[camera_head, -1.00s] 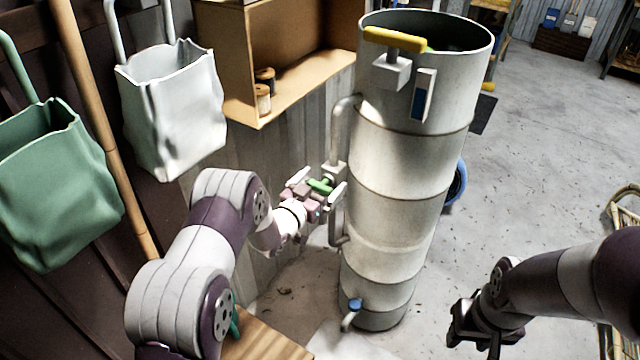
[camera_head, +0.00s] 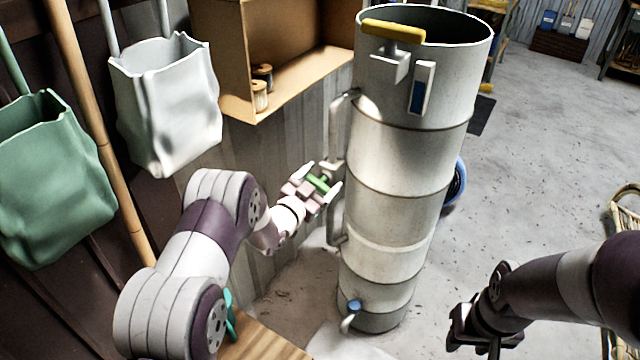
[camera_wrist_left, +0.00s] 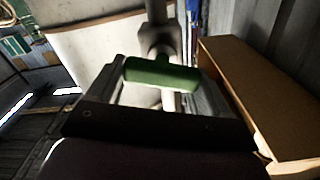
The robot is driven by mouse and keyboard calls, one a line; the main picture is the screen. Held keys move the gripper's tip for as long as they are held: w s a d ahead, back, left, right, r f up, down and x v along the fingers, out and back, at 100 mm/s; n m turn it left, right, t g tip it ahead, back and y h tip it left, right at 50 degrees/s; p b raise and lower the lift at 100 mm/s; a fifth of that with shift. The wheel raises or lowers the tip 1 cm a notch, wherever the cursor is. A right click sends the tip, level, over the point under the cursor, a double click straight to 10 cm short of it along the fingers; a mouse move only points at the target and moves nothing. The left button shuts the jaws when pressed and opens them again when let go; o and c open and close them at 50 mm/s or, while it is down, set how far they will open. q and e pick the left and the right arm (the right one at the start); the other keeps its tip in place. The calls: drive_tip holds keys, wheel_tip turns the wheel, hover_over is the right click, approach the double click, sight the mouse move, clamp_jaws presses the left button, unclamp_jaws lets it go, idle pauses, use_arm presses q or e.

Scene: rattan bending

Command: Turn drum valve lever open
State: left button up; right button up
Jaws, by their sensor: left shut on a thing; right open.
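The tall pale metal drum (camera_head: 398,165) stands upright in the middle of the head view, with a side pipe (camera_head: 338,125) on its left. A green valve lever (camera_head: 317,183) sits on this pipe; it also shows as a green bar in the left wrist view (camera_wrist_left: 162,73). My left gripper (camera_head: 320,181) is shut on the green lever, with a finger on either side of it. The fingers partly hide the valve body. My right gripper (camera_head: 474,328) is open and empty, low to the right of the drum.
A yellow handle (camera_head: 393,30) is at the drum's top and a small blue-knobbed tap (camera_head: 354,306) near its foot. A wooden shelf box (camera_head: 225,60), white bag (camera_head: 165,105) and green bag (camera_head: 50,185) hang at left. Floor right of the drum is mostly clear.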

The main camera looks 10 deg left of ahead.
use_arm(q)
drive_tip(key=m+b, duration=0.2)
drive_tip(key=m, duration=0.1)
drive_tip(key=f+m+b, duration=0.1)
drive_tip(key=shift+s+d+m+b, duration=0.1)
drive_tip(key=shift+d+m+b, duration=0.15)
drive_tip(key=shift+m+b, duration=0.05)
drive_tip(key=m+b, duration=0.6)
drive_tip(key=shift+d+f, duration=0.1)
drive_tip(key=shift+f, duration=0.15)
drive_tip(key=m+b, duration=0.2)
drive_tip(key=b, duration=0.1)
drive_tip(key=shift+m, duration=0.4)
drive_tip(key=shift+r+m+b, duration=0.15)
drive_tip(key=shift+m+b, duration=0.25)
drive_tip(key=shift+r, duration=0.2)
drive_tip(key=o, duration=1)
drive_tip(key=shift+c, duration=0.2)
drive_tip(key=p+v, duration=0.1)
drive_tip(key=v, duration=1.1)
drive_tip(key=shift+s, duration=0.2)
